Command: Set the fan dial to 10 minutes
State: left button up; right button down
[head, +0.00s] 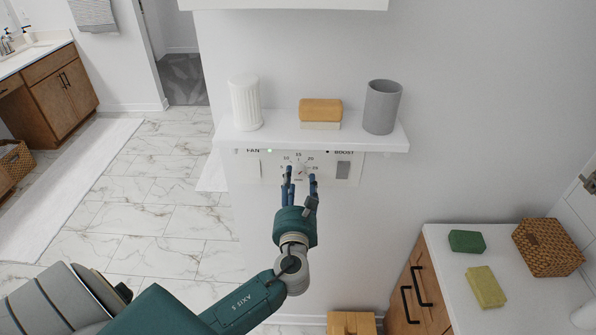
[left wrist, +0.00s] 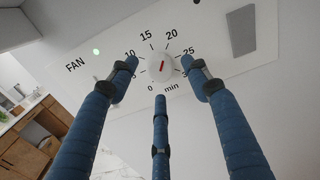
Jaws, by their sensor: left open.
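The white fan panel (head: 250,170) is on the wall under a shelf. Its round white dial (left wrist: 160,68) has a red mark and a minute scale around it. The mark slants from lower left, toward 0, to upper right, toward 20; I cannot tell which end is the pointer. My left gripper (head: 300,176) is in front of the panel. In the left wrist view, its three blue fingers (left wrist: 160,75) are spread open around the dial, left, right and below. I see no finger clearly touching it. The left and right fingers hide parts of the scale. My right gripper is out of view.
A white shelf (head: 225,137) juts out just above the panel, bearing a white ribbed cup (head: 245,103), a wooden-topped block (head: 320,111) and a grey tumbler (head: 382,107). A grey BOOST switch (head: 343,169) sits right of the dial. A cabinet (head: 437,237) stands lower right.

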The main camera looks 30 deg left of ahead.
aim_at(298, 175)
pick_arm(q)
jog(key=shift+x, duration=1.55)
jog(key=shift+s, duration=0.1)
jog(key=shift+c, duration=0.5)
jog(key=c, duration=1)
jog(key=shift+c, duration=0.2)
jog(key=shift+f, duration=0.1)
